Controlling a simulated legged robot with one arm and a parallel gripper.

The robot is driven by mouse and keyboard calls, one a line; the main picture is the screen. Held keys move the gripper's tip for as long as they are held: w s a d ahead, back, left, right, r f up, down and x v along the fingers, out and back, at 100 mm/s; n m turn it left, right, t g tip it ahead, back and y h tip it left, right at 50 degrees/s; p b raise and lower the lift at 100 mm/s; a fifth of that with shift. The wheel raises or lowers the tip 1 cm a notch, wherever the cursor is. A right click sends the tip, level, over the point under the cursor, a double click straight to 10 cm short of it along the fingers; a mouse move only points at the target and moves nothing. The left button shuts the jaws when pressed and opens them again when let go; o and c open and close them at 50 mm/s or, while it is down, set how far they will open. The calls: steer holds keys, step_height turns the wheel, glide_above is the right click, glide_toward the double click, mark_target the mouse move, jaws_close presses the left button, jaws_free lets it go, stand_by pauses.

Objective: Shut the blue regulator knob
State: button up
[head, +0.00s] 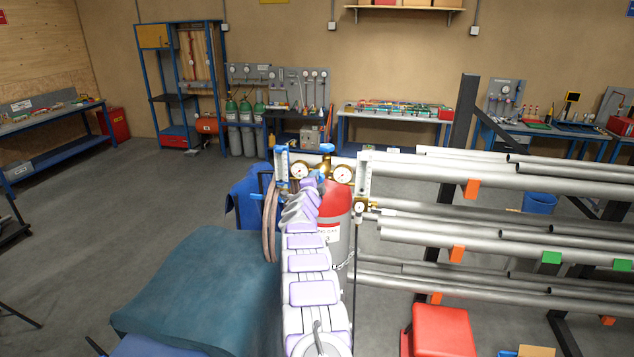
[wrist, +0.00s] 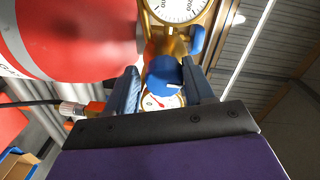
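In the wrist view, a blue regulator knob (wrist: 164,80) with a pale index mark sits on a brass body, between two white-faced gauges. My gripper (wrist: 163,88) is open, with one dark blue finger on each side of the knob. Gaps show between the fingers and the knob, and I see no contact. In the head view, the brass regulator with gauges (head: 342,174) stands on top of a red and grey gas cylinder (head: 334,205). A blue handle (head: 326,149) tops it. My own arm hides the gripper and the gripped area there.
Racks of grey pipes (head: 450,235) stand close on the right. A red stool (head: 442,330) is at the lower right and a teal-covered surface (head: 200,285) at the lower left. A hose (head: 270,220) hangs left of the cylinder. Open floor lies at the left.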

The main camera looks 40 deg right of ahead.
steer(key=o, duration=0.3)
steer(key=shift+w+d, duration=0.1)
steer(key=shift+w, duration=0.05)
steer(key=shift+r, duration=0.1)
steer(key=b+v, duration=0.7)
steer(key=v, duration=1)
steer(key=shift+f, duration=0.2)
stand_by(0.4)
